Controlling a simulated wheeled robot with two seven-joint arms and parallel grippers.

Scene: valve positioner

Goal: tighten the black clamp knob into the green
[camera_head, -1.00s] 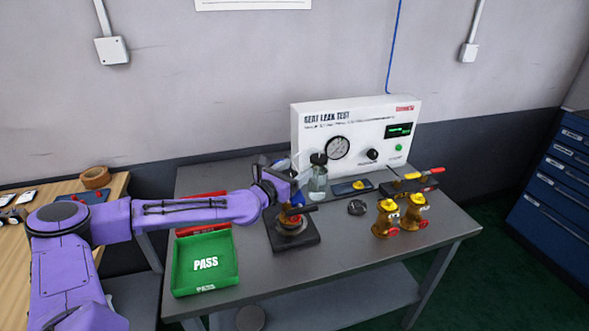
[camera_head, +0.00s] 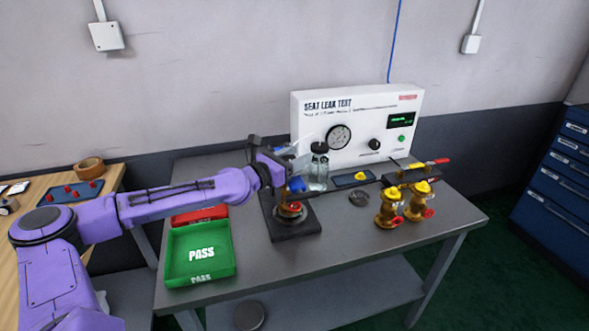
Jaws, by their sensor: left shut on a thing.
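The test fixture with its black base plate (camera_head: 296,228) stands on the grey bench, with a brass and red part (camera_head: 290,209) seated in its middle. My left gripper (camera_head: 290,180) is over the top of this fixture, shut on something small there. It is at the place of the black clamp knob, which is hidden by the gripper, so I cannot make out the knob itself or any green mark on it. A blue part (camera_head: 297,185) shows right beside the fingers. My right gripper is not in view.
A green PASS tray (camera_head: 231,262) and a red tray (camera_head: 200,215) lie left of the fixture. A bottle (camera_head: 318,170) stands close behind it. Two brass valves (camera_head: 389,209) (camera_head: 419,202) stand right, below the white tester (camera_head: 360,110). The bench's front right is clear.

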